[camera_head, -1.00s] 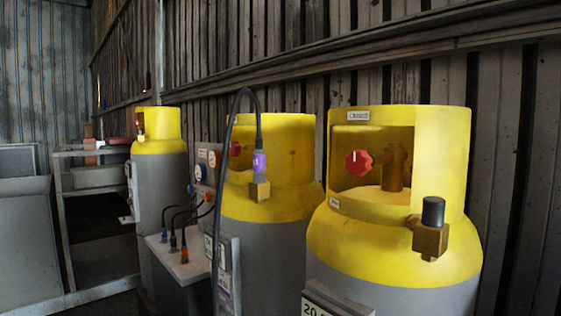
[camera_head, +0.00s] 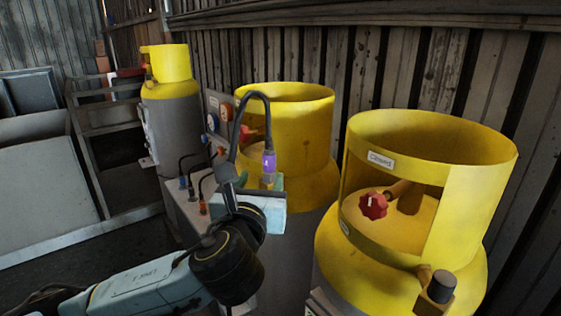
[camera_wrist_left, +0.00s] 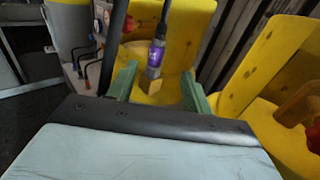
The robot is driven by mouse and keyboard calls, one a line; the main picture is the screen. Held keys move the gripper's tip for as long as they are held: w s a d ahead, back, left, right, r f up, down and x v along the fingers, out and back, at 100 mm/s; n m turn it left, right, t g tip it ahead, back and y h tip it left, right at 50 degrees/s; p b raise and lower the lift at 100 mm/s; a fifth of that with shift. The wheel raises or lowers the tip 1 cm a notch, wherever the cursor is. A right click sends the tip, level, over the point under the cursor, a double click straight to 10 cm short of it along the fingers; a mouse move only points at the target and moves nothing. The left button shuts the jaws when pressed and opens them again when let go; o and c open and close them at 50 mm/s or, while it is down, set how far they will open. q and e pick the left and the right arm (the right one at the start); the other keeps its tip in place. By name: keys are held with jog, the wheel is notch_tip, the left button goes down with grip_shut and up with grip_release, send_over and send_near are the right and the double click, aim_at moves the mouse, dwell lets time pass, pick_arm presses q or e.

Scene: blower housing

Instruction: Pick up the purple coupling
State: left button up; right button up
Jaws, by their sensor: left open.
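The purple coupling (camera_head: 269,162) is on the end of a black hose (camera_head: 252,96), on a brass fitting at the front of the middle yellow-and-grey cylinder (camera_head: 300,120). My left gripper (camera_head: 268,184) is at the fitting, just below the coupling in the head view. In the left wrist view the coupling (camera_wrist_left: 156,52) stands above the brass block (camera_wrist_left: 151,82), between and beyond my two green fingers (camera_wrist_left: 158,88). The fingers are open, with one on each side. I cannot tell whether they touch anything. My right gripper is not in view.
A nearer yellow cylinder (camera_head: 370,250) with a red knob (camera_head: 373,205) and a dark-capped valve (camera_head: 441,286) stands at the right. A box with several cables and connectors (camera_head: 203,208) is left of the middle cylinder. Another cylinder (camera_head: 170,100) and metal racks stand farther left.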

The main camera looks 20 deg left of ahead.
aim_at(268, 157)
pick_arm(q)
jog(key=w, duration=0.4)
jog(key=w+a, duration=0.1)
jog(key=w, duration=0.3)
jog(key=w+a+p, duration=0.1)
jog(key=w, duration=0.3)
grip_shut()
notch_tip(268, 157, up, 10)
dwell(0.6)
